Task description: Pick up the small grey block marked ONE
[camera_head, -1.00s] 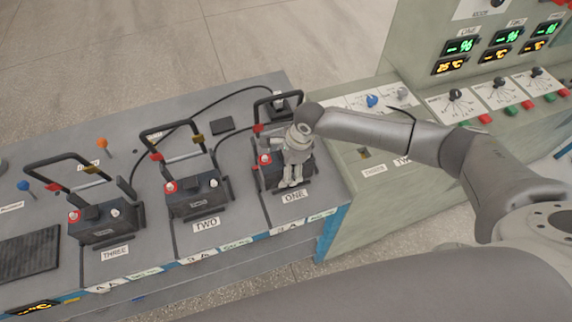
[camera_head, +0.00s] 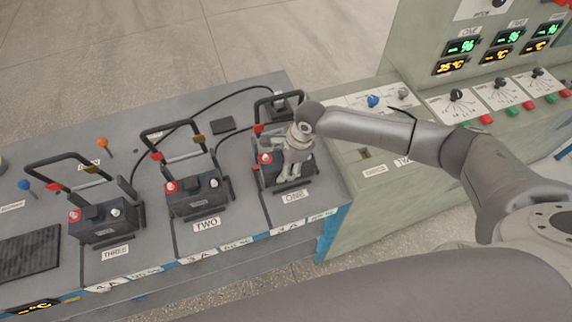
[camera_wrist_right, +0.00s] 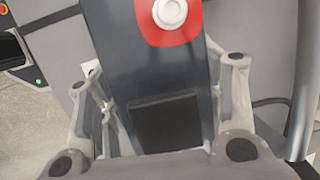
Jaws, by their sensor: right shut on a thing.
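The small grey block ONE (camera_head: 268,175) is a dark grey battery-like box with a red terminal patch, at the right end of the row behind the label ONE. My right gripper (camera_head: 290,174) reaches down onto it and hides much of its top and front. In the right wrist view the block (camera_wrist_right: 155,65) shows its dark top, red patch with a pale round terminal, and black pad. My right gripper (camera_wrist_right: 165,112) is shut on it, with a finger along each side. My left gripper is not in view.
Similar blocks TWO (camera_head: 196,196) and THREE (camera_head: 104,222) stand to the left, with raised black handle frames. A raised black frame (camera_head: 280,98) stands behind ONE, and cables run over the bench (camera_head: 245,190). A green-grey control panel (camera_head: 440,85) stands to the right.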

